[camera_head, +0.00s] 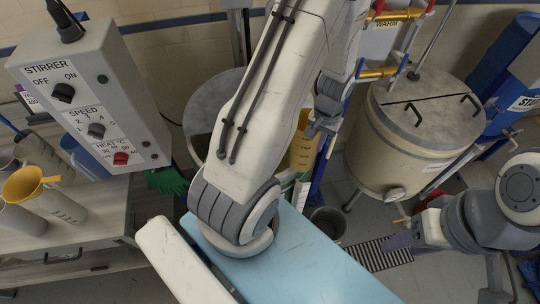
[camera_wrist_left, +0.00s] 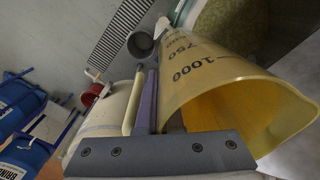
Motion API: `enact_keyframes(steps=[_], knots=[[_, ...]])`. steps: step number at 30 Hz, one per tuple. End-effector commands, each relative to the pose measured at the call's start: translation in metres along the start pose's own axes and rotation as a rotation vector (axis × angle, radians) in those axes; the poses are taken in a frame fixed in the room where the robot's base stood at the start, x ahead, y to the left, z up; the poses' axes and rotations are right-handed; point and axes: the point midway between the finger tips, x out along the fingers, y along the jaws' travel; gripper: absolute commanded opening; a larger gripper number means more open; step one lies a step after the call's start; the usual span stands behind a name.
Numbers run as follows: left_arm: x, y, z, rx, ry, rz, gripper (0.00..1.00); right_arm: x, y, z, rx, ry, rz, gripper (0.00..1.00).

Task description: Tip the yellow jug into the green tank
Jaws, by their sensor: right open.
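The yellow jug (camera_head: 303,147) stands roughly upright beyond my big arm link, partly covered by it. In the left wrist view, the jug (camera_wrist_left: 205,82) fills the right side, its open mouth towards the camera and its 1000 and 750 marks showing. My left gripper (camera_wrist_left: 140,100) has its two fingers close together beside the jug wall and looks shut on the jug; the exact contact is hidden. A mottled green round surface (camera_wrist_left: 236,24) beyond the jug may belong to the green tank. My right gripper (camera_head: 400,232) is open and empty at the right.
A cream lidded vat (camera_head: 400,150) stands at the back right. A grey control box (camera_head: 95,95) marked STIRRER is at the left, above a bench with beakers and a yellow funnel (camera_head: 28,183). A dark bucket (camera_head: 328,222) and floor grating (camera_head: 385,252) lie between the vat and my arm.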

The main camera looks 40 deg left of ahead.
Motion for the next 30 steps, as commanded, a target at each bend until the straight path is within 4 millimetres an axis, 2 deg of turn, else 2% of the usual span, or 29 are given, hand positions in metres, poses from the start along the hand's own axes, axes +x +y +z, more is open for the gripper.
enact_keyframes(steps=[5, 14, 30], knots=[[0.000, -0.007, 0.001, -0.011, -0.003, -0.013, 0.00, 0.000, 0.000, 0.000, 0.000, 0.000, 0.000, 0.50], [-0.001, -0.007, 0.001, -0.011, -0.002, -0.013, 0.00, 0.000, 0.000, 0.000, 0.000, 0.000, 0.000, 0.50], [-0.047, -0.007, 0.000, -0.009, 0.000, -0.013, 0.00, 0.000, 0.000, 0.000, 0.000, 0.000, 0.000, 0.50]])
